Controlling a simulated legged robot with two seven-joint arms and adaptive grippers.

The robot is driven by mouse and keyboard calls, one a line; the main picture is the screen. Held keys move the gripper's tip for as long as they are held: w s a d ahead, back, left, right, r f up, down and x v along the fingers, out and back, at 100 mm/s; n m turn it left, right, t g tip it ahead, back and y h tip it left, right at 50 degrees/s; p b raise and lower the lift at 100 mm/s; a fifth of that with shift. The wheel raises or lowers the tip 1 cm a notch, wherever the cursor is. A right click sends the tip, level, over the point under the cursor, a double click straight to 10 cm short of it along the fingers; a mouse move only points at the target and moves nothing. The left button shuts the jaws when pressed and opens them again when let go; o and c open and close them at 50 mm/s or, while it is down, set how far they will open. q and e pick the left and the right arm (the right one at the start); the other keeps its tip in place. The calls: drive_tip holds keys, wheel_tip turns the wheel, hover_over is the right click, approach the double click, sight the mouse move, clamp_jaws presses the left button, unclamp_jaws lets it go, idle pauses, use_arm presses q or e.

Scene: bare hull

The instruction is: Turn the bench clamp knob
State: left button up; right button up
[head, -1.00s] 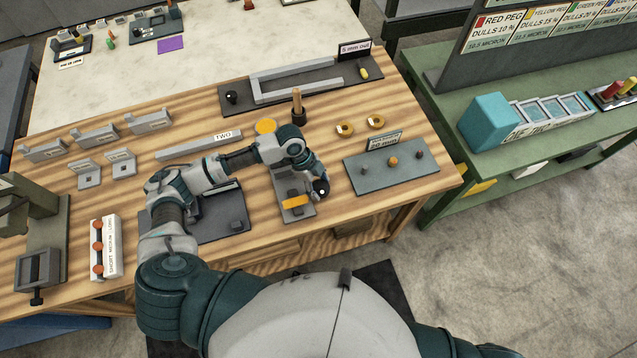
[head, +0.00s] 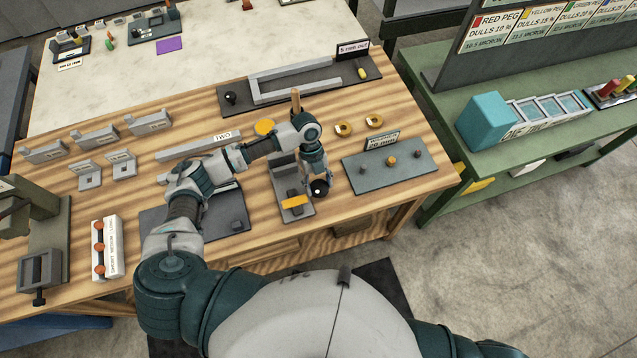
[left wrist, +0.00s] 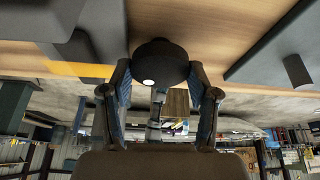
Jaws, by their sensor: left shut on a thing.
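The bench clamp knob is a black ball with a white dot (head: 320,188), at the right side of a grey clamp block with an orange bar (head: 294,202) near the table's front edge. My left gripper (head: 316,182) comes down on the knob from behind. In the left wrist view the black knob (left wrist: 160,63) sits between the two fingertips, which close on its sides. The orange bar (left wrist: 78,69) shows beside it at the left. My right gripper is out of view.
A grey-blue plate with several small pegs (head: 390,165) lies just right of the clamp. A dark tray (head: 205,222) lies to its left under my left arm.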

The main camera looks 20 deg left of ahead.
use_arm(q)
drive_tip(key=shift+w+r, duration=0.1)
idle(0.4)
drive_tip(key=o, duration=1.2)
drive_tip(key=shift+c, duration=0.2)
drive_tip(key=v, duration=1.2)
drive_tip(key=shift+d, duration=0.1)
